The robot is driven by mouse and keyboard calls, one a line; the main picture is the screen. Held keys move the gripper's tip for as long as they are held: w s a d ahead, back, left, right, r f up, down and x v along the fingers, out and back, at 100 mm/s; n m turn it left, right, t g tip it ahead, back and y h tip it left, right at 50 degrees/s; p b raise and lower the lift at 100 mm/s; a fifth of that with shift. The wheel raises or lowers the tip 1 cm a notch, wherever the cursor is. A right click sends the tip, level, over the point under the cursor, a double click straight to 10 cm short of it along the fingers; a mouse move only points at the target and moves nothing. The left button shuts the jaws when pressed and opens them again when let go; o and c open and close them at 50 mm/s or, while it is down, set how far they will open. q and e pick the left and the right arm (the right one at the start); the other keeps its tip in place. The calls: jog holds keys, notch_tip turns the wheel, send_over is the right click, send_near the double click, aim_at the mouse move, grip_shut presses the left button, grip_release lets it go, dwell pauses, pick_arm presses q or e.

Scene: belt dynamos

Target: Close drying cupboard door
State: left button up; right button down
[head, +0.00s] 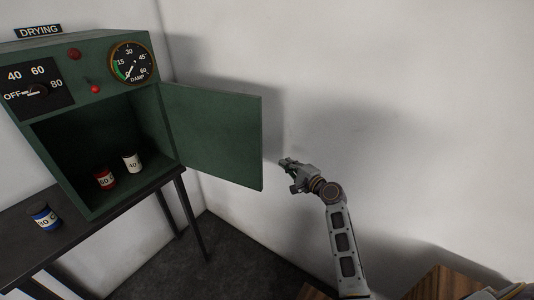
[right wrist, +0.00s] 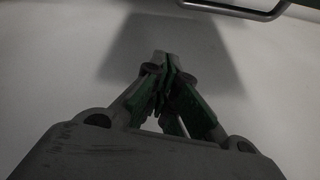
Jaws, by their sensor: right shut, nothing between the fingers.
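The drying cupboard (head: 95,120) is a dark green box with a "DRYING" sign on top. Its green door (head: 215,135) stands wide open, swung out to the right. My right gripper (head: 284,162) is shut and empty, just right of the door's free edge, with a small gap between them in the head view. In the right wrist view its fingers (right wrist: 165,65) are together, with nothing between them. A dark edge with a metal bar handle (right wrist: 240,10) shows at the top of that view; it may be part of the door. My left gripper is not in view.
A red jar (head: 104,177) and a white jar (head: 132,162) stand inside the cupboard. A blue jar (head: 44,217) stands on the dark table (head: 80,235) in front of it. A white wall (head: 400,90) lies behind my right arm. Wooden surfaces show at the bottom right.

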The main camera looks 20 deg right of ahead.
jog(key=shift+s+r, duration=0.1)
jog(key=shift+r, duration=0.05)
dwell(0.3)
jog(key=shift+r+x, duration=0.35)
jog(key=shift+x, duration=4.75)
jog(key=shift+s+a+p, duration=0.6)
jog(key=shift+a+p, duration=0.1)
jog(key=shift+a, duration=0.1)
jog(key=shift+s+a+p, duration=0.65)
jog(key=shift+a, duration=0.1)
jog(key=shift+s, duration=0.1)
